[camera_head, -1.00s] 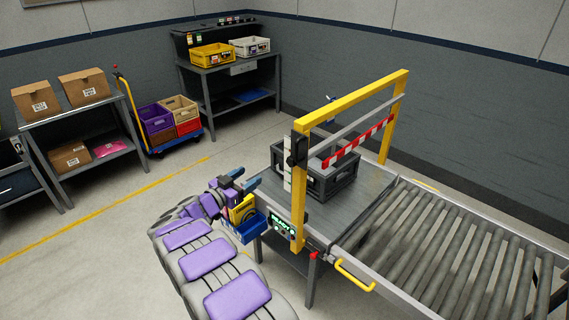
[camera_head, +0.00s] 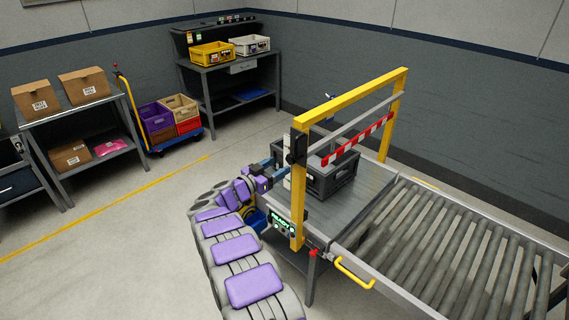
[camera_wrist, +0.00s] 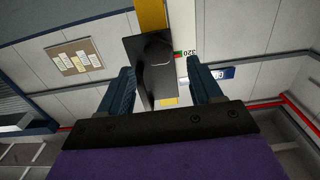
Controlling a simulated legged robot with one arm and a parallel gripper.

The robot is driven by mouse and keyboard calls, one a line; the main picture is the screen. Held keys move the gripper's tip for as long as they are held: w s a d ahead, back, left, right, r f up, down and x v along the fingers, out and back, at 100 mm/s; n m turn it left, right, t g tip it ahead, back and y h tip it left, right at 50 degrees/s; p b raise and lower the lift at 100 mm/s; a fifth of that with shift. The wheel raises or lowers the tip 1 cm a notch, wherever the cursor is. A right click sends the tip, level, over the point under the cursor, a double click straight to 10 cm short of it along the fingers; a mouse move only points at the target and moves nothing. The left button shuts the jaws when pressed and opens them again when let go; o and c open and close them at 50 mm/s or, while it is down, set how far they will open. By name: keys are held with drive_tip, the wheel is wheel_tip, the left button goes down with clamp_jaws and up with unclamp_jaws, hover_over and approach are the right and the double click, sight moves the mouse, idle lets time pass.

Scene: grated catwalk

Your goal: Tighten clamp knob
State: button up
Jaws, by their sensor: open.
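A yellow gate frame (camera_head: 350,97) stands over the conveyor. A black clamp piece (camera_head: 296,148) sits on its near post, beside the crossbar with a red-and-white strip (camera_head: 362,138). In the wrist view the black clamp piece (camera_wrist: 152,68) lies between my two blue fingers, closer to the left one. I cannot tell whether they touch, or make out a separate knob. My gripper (camera_head: 273,174) is open, left of the post and a little below the clamp; its fingers also show in the wrist view (camera_wrist: 160,80). A white scale (camera_wrist: 186,68) stands behind.
A dark grey crate (camera_head: 332,178) sits under the gate. A control box with a green display (camera_head: 281,222) is low on the near post. The roller conveyor (camera_head: 450,235) extends right. A yellow handle (camera_head: 354,273) sticks out in front.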

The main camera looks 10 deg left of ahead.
sight(289, 159)
drive_tip(key=shift+x, duration=2.35)
drive_tip(key=shift+c, duration=0.3)
drive_tip(key=c, duration=1)
